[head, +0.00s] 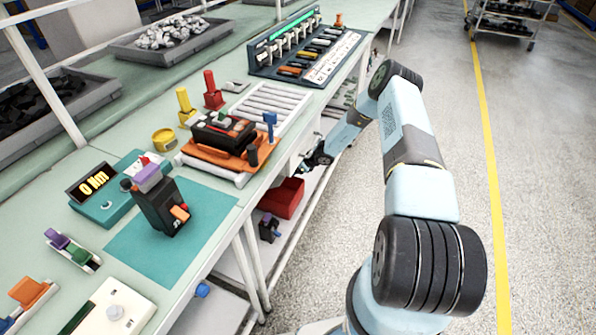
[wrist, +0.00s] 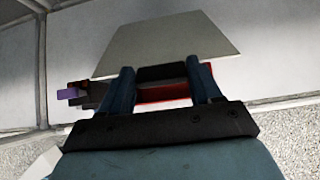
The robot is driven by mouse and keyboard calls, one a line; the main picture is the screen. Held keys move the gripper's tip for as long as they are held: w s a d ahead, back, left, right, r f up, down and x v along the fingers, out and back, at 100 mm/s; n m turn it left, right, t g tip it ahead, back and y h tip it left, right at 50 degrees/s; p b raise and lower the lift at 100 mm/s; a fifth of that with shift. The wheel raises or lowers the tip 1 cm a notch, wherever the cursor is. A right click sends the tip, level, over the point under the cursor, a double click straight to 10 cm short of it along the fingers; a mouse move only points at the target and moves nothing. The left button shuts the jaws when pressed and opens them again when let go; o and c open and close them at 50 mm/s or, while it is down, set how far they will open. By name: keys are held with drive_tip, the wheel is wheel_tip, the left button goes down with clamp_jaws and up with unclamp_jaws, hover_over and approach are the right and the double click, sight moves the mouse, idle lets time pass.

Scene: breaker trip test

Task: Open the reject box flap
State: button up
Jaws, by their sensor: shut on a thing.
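The red reject box (head: 284,198) sits low under the bench, on the lower shelf. It also shows in the wrist view (wrist: 165,95), partly hidden behind my gripper. A pale grey plate, seemingly the flap (wrist: 165,40), stands above the red box in the wrist view. A dark bar, seemingly its handle (wrist: 162,73), lies between my fingers. My gripper (wrist: 161,76) is shut on this handle. In the head view my gripper (head: 306,163) is beside the bench's front edge, above and right of the red box; the flap is not clear there.
A dark device with a purple part (head: 269,228) sits on the lower shelf, left of the red box. The bench (head: 225,180) carries an orange tray (head: 222,153), a teal mat (head: 135,252) and a breaker rack (head: 305,50). Bench legs stand nearby.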

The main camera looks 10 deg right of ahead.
drive_tip(key=shift+a, duration=0.25)
drive_tip(key=o, duration=1.5)
drive_tip(key=shift+d, duration=0.15)
drive_tip(key=s+d+r, duration=0.1)
drive_tip(key=s+d, duration=0.2)
drive_tip(key=d, duration=0.1)
drive_tip(key=s+d+r, duration=0.1)
drive_tip(key=s+d, duration=0.2)
drive_tip(key=d, duration=0.1)
drive_tip(key=s+d+r, duration=0.1)
drive_tip(key=s+d, duration=0.2)
drive_tip(key=d, duration=0.1)
drive_tip(key=shift+d+r, duration=0.2)
drive_tip(key=shift+d, duration=0.1)
drive_tip(key=shift+c, duration=0.2)
